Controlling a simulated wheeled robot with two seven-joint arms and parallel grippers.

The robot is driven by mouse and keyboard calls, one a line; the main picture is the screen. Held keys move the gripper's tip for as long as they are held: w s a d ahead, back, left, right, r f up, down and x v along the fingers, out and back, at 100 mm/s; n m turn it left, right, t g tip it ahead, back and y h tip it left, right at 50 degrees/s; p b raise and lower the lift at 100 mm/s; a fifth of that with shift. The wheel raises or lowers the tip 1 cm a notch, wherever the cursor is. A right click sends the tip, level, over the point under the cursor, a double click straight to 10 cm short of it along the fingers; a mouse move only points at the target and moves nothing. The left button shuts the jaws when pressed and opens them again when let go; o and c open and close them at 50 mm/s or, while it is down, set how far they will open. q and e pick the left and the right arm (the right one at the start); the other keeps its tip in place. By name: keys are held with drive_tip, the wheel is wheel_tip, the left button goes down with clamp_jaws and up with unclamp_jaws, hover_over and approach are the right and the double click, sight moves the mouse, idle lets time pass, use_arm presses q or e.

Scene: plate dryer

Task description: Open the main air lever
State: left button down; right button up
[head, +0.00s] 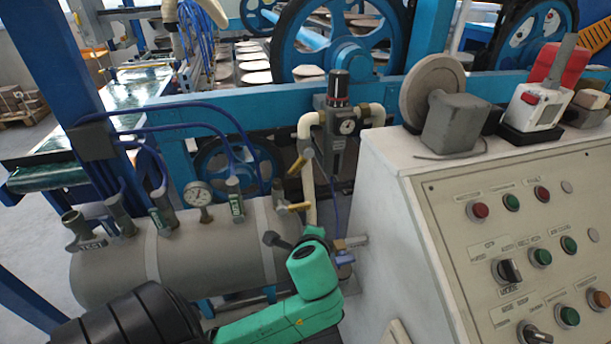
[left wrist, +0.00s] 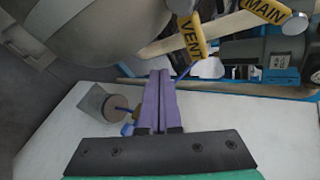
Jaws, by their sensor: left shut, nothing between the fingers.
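The yellow MAIN lever (left wrist: 268,10) is at the top right of the left wrist view, with its label readable. The yellow VENT lever (left wrist: 192,38) is left of it and closer to my fingertips. In the head view, two yellow levers show on the piping: an upper one (head: 297,166) and a lower one (head: 296,207). Their labels are too small to read there. My left gripper (left wrist: 160,74) has its purple fingers shut and empty, below the VENT lever and apart from the MAIN lever. In the head view its fingers are hidden around my green wrist. My right gripper is out of view.
The grey air tank (head: 115,265) with a gauge (head: 198,194) is at the left. The white control cabinet (head: 385,190) stands close on the right. A blue-handled valve (head: 343,257) is beside my wrist. The regulator (head: 338,118) rises behind the levers.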

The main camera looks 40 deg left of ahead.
sight(301, 162)
use_arm(q)
drive_tip(key=w+r+m+t+y, duration=0.2)
drive_tip(key=w+r+m+t, duration=0.1)
drive_tip(key=r+m, duration=0.2)
wheel_tip(301, 162, up, 2)
drive_tip(key=shift+w+a+r+y, duration=0.25)
drive_tip(key=shift+w+a+y, duration=0.05)
drive_tip(key=shift+a+y, duration=0.1)
drive_tip(key=w+a+p, duration=0.1)
drive_tip(key=a, duration=0.1)
drive_tip(key=w+a+p, duration=0.1)
drive_tip(key=w+a, duration=0.1)
drive_tip(key=a, duration=0.1)
drive_tip(key=w+a+p, duration=0.1)
drive_tip(key=w+a, duration=0.1)
drive_tip(key=shift+w+a+r, duration=0.1)
drive_tip(key=shift+w+a, duration=0.05)
drive_tip(key=shift+a, duration=0.25)
drive_tip(key=shift+s+r, duration=0.1)
drive_tip(key=shift+s, duration=0.2)
drive_tip(key=shift+w, duration=0.15)
drive_tip(key=shift+a, duration=0.1)
